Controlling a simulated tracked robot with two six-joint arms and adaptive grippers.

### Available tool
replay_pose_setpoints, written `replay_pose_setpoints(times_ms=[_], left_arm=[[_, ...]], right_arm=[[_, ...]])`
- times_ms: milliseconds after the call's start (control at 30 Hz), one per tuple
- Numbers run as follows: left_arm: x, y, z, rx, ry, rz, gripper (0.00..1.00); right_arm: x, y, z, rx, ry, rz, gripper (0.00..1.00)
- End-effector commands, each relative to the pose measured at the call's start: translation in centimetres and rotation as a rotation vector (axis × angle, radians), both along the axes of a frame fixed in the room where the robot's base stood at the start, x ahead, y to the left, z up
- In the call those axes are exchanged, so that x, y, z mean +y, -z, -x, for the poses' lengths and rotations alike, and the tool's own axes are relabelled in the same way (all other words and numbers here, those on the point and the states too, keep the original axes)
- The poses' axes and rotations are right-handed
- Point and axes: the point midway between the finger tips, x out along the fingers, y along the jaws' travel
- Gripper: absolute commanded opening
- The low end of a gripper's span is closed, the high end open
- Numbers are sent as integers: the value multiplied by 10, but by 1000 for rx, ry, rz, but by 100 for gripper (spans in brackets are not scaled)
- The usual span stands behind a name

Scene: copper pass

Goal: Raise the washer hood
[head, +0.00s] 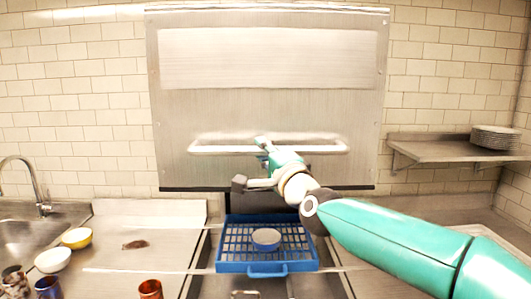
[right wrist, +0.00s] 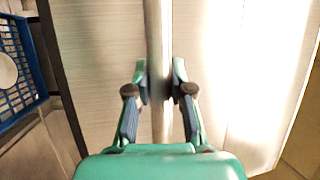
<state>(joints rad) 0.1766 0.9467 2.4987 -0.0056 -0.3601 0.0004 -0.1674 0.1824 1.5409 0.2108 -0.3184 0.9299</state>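The washer hood (head: 270,110) is a large brushed-steel panel against the tiled wall. Its dark lower edge lies just behind and above the blue rack. A long horizontal handle bar (head: 225,150) crosses its lower part. My right gripper (head: 263,146) is at the middle of this bar. In the right wrist view the bar (right wrist: 158,30) runs between the two fingers of my right gripper (right wrist: 160,78), which close in on it from both sides and appear to touch it. My left gripper is in neither view.
A blue rack (head: 268,268) holding a grey bowl (head: 266,238) stands below the hood. Bowls (head: 77,238), cups (head: 150,289) and a brown scrap (head: 135,244) are on the left counter beside the sink (head: 20,238). Plates (head: 495,137) are stacked on the right shelf (head: 440,146).

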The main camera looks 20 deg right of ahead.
Motion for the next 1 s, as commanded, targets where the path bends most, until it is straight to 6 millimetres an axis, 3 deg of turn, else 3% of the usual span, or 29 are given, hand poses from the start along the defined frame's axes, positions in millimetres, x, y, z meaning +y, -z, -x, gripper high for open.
replay_pose_setpoints(times_ms=[33, 133, 167, 567, 767, 1000], left_arm=[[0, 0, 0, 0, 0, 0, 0], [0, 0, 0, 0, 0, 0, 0], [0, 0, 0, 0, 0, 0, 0], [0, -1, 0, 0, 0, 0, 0], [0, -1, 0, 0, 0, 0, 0], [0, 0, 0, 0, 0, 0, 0]], right_arm=[[-1, -1, 0, -2, 1, 0, 29], [-1, 0, 0, 0, 1, 0, 46], [-1, 0, 0, 0, 1, 0, 48], [-1, 2, 5, 2, 0, 0, 48], [-2, 5, 28, 1, 1, 0, 48], [-5, 14, 75, 1, 2, 0, 48]])
